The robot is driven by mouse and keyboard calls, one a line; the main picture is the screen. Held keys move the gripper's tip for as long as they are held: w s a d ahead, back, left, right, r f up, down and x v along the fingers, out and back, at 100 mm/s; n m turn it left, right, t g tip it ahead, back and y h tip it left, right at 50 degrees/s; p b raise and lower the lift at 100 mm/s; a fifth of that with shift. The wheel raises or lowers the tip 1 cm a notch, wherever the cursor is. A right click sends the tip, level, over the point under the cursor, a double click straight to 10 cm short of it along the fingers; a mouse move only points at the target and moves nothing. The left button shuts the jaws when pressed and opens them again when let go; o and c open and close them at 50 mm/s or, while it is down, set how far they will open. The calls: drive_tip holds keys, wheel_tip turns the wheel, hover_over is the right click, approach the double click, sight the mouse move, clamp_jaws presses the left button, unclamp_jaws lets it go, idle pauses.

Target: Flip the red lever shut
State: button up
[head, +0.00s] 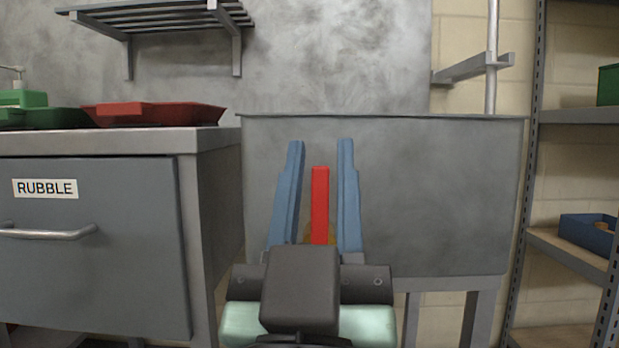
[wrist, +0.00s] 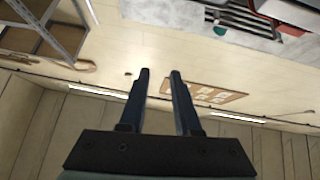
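The red lever (head: 320,205) stands upright in the head view, in front of the grey tub (head: 450,200). A small brass-coloured piece shows at its foot; its lower end is hidden behind my gripper's dark body. My gripper (head: 320,142) has its two blue fingers apart, pointing up, one to each side of the lever in the picture. Its tips reach higher in the picture than the lever's top. In the wrist view my gripper (wrist: 160,72) is open with nothing between its fingers, and the lever does not show there.
A grey cabinet (head: 110,240) labelled RUBBLE stands at left, with a red tray (head: 155,114) and green items on top. A slatted wall shelf (head: 155,15) hangs above. A metal rack (head: 570,115) with a blue bin (head: 590,232) stands at right.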

drive_tip(key=w+p, duration=0.1)
drive_tip(key=w+g+p, duration=0.1)
drive_tip(key=w+h+p, duration=0.1)
drive_tip(key=p, duration=0.1)
drive_tip(key=shift+w+a+r+g, duration=0.3)
drive_tip(key=shift+w+r+g, duration=0.05)
drive_tip(key=shift+w+g, duration=0.05)
clamp_jaws()
drive_tip(key=w+a+f+n+g+h+p, duration=0.2)
drive_tip(key=w+a+f+n+g+p, duration=0.5)
drive_tip(key=p, duration=1.7)
drive_tip(key=s+a+n+p, duration=0.2)
drive_tip(key=s+n+p, duration=0.6)
drive_tip(key=p, duration=0.4)
drive_tip(key=shift+s+r+p, duration=0.15)
drive_tip(key=shift+r+p, duration=0.15)
drive_tip(key=shift+r, duration=0.1)
